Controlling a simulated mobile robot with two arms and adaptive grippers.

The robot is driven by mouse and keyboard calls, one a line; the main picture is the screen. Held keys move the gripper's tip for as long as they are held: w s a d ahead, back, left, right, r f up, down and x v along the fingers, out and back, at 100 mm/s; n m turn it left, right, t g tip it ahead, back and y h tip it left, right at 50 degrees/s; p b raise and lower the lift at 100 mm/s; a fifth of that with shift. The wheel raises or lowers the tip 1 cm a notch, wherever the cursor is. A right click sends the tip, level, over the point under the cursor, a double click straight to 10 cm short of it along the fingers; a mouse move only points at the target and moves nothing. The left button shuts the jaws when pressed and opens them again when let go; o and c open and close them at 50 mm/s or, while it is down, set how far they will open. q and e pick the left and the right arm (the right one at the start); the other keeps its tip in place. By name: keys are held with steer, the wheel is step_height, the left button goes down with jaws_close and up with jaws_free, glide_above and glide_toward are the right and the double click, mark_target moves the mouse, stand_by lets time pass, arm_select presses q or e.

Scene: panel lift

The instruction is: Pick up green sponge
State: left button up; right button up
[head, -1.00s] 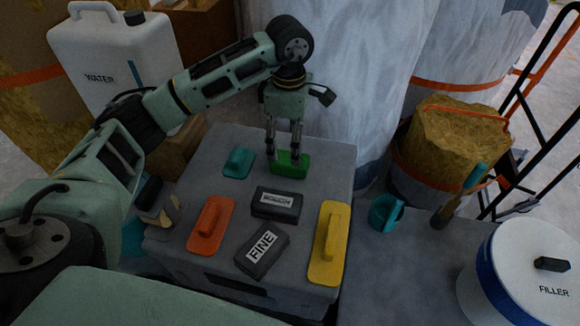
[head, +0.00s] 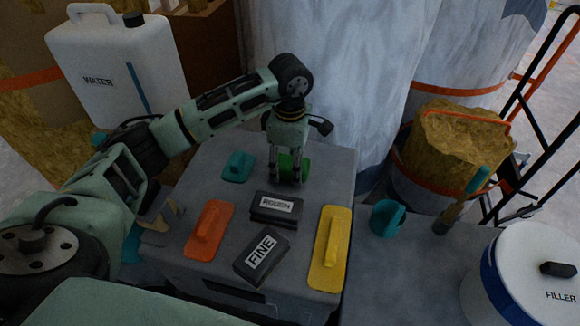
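The green sponge (head: 287,163) lies near the back edge of the grey case top, partly hidden behind the fingers of my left gripper (head: 286,184). The gripper points down, low at the sponge, with its two fingers apart. Green shows between the fingers and to the right of the right finger. I cannot tell whether the fingers touch the sponge. My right gripper is not in view.
On the grey case (head: 335,185) lie a teal float (head: 238,167), an orange float (head: 209,230), a yellow float (head: 329,248) and two dark blocks, ROUGH (head: 275,208) and FINE (head: 262,255). A water jug (head: 115,65) stands behind left, a filler bucket (head: 530,275) at right.

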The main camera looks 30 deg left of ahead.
mark_target(290, 161)
arm_select(q)
steer(key=c, duration=0.6)
steer(key=shift+c, duration=0.2)
steer(key=shift+r, duration=0.2)
step_height(290, 161, up, 4)
steer(key=shift+w+f+p, duration=0.1)
steer(key=shift+f+p, duration=0.05)
steer(key=shift+p, duration=0.4)
steer(key=s+d+r+p, duration=0.1)
steer(key=s+d+r, duration=0.2)
steer(key=d+r, duration=0.4)
steer(key=shift+s+d+p, duration=0.25)
steer(key=shift+d+p, duration=0.1)
steer(key=shift+d, duration=1.8)
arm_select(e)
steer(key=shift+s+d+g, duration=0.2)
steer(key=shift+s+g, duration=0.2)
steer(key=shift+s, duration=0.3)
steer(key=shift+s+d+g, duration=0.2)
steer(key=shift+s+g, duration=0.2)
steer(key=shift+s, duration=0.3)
arm_select(q)
steer(key=o, duration=0.3)
steer(key=c, duration=0.4)
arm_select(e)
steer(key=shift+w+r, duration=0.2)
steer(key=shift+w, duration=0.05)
